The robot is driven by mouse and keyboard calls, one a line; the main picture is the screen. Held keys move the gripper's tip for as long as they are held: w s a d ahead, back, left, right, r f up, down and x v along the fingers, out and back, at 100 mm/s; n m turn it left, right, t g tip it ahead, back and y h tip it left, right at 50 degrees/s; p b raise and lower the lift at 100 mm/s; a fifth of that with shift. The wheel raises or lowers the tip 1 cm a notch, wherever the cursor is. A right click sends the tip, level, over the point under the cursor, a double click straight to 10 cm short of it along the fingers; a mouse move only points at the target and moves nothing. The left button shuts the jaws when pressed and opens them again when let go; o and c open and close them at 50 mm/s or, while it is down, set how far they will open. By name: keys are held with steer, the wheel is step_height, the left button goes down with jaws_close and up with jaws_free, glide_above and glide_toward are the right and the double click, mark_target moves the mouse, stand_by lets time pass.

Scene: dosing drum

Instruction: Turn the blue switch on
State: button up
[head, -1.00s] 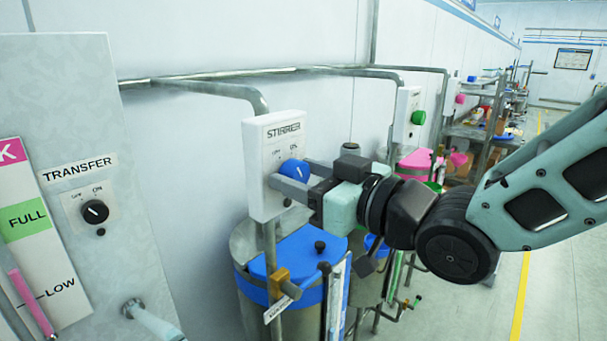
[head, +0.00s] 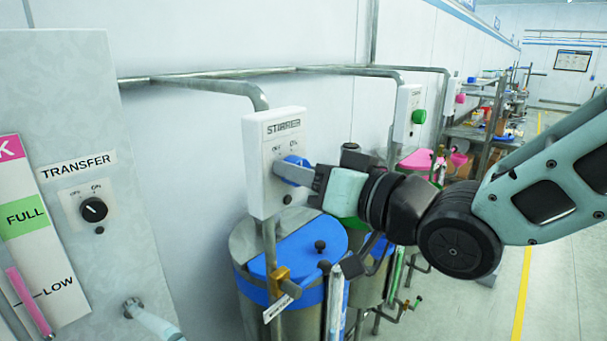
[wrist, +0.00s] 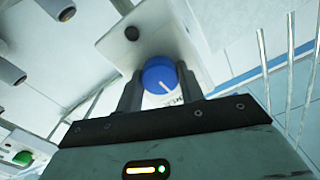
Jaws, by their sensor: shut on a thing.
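The blue switch (head: 294,170) is a round knob on the white STIRRER box (head: 262,195), which is fixed to a pipe above the blue-lidded drum. In the head view the fingers hide much of the knob. In the wrist view the knob (wrist: 159,76) shows between the two fingers, with a white pointer line slanting to the lower right. My gripper (wrist: 159,90) is shut on the knob, one finger on each side; it also shows in the head view (head: 286,173). The OFF and ON marks sit above the knob, partly hidden.
A TRANSFER panel with a black knob (head: 94,209) stands at the left. A drum with a blue lid (head: 300,250) stands below. A white box with a green knob (head: 418,117) is farther back. Pipes run along the wall; open floor lies at the right.

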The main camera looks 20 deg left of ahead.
steer(key=shift+m+p, duration=0.75)
steer(key=shift+m, duration=2.75)
steer(key=o, duration=1)
steer(key=shift+d, duration=0.1)
steer(key=shift+b+v, duration=4.25)
steer(key=shift+v, duration=4.35)
